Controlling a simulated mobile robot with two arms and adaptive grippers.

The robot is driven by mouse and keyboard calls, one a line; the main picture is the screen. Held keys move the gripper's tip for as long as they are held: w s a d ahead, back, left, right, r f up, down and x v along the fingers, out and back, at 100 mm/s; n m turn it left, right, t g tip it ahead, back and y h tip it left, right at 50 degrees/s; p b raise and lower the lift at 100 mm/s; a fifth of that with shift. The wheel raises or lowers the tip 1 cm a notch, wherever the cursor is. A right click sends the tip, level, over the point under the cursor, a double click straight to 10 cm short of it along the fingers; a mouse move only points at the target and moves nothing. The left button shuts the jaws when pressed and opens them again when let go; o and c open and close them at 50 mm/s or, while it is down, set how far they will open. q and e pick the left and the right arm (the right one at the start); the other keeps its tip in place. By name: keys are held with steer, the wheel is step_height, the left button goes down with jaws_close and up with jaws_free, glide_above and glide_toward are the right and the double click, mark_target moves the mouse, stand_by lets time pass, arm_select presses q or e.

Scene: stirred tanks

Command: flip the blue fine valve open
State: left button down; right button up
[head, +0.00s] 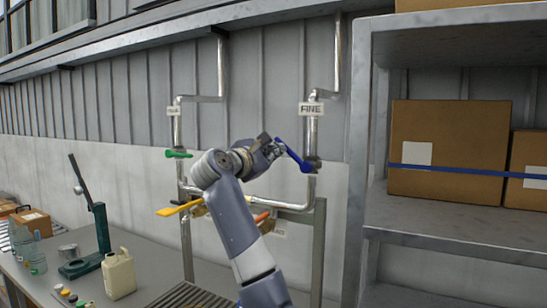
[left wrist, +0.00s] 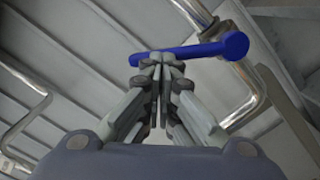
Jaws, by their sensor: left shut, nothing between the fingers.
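The blue fine valve handle (head: 293,156) sits on the right-hand pipe, below a white plate marked FINE (head: 311,108). It slants from its pivot at the pipe up and left to its free end. In the left wrist view the blue handle (left wrist: 195,51) crosses above the fingertips, its thick round end at right. My left gripper (head: 275,145) is shut and empty, its tips close by the handle's free end. In the left wrist view the closed fingertips (left wrist: 158,58) overlap the handle's edge; I cannot tell whether they touch. My right gripper is not in view.
A green handle (head: 178,154) is on the left pipe. A yellow handle (head: 180,207) and an orange one (head: 262,217) are lower, near my arm. A grey shelf (head: 359,150) with cardboard boxes stands right. A bench with a green stand (head: 101,228) and beige jug (head: 118,274) is lower left.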

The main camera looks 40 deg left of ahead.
arm_select(q)
steer(key=shift+d+r+m, duration=0.2)
steer(key=shift+r+m, duration=0.4)
steer(key=shift+m, duration=0.1)
steer(key=shift+w, duration=0.1)
stand_by(1.1)
